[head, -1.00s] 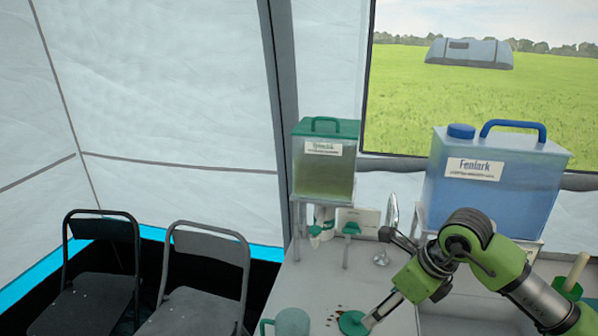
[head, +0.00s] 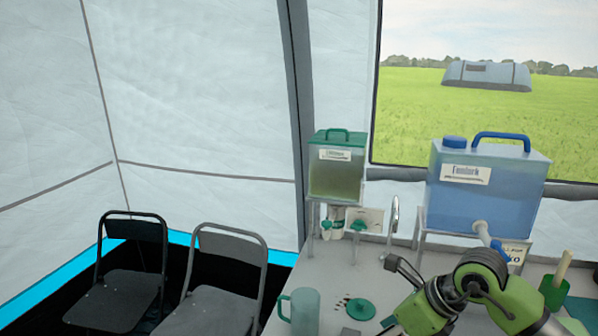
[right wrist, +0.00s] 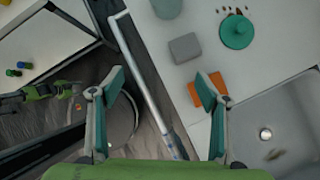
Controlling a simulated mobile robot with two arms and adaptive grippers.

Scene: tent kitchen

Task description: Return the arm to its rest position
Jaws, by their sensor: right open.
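My right arm (head: 470,295) comes in at the lower right of the head view, bent over the counter; its fingertips lie below the picture edge. In the right wrist view my right gripper (right wrist: 161,88) is open and empty, its two fingers wide apart above the counter's edge. A round green lid (head: 361,309) lies on the counter, apart from the gripper; it also shows in the right wrist view (right wrist: 236,32). A second green-and-black arm, likely my left (right wrist: 40,91), shows at the left of the wrist view; its jaws are too small to judge.
A teal mug (head: 304,312), a grey block (right wrist: 184,48) and small dark bits (head: 342,302) are on the counter. An orange item (right wrist: 208,88) is partly behind a finger. Also present are a sink (right wrist: 290,120), a blue tank (head: 485,190), a green-lidded tank (head: 336,180) and chairs (head: 132,275).

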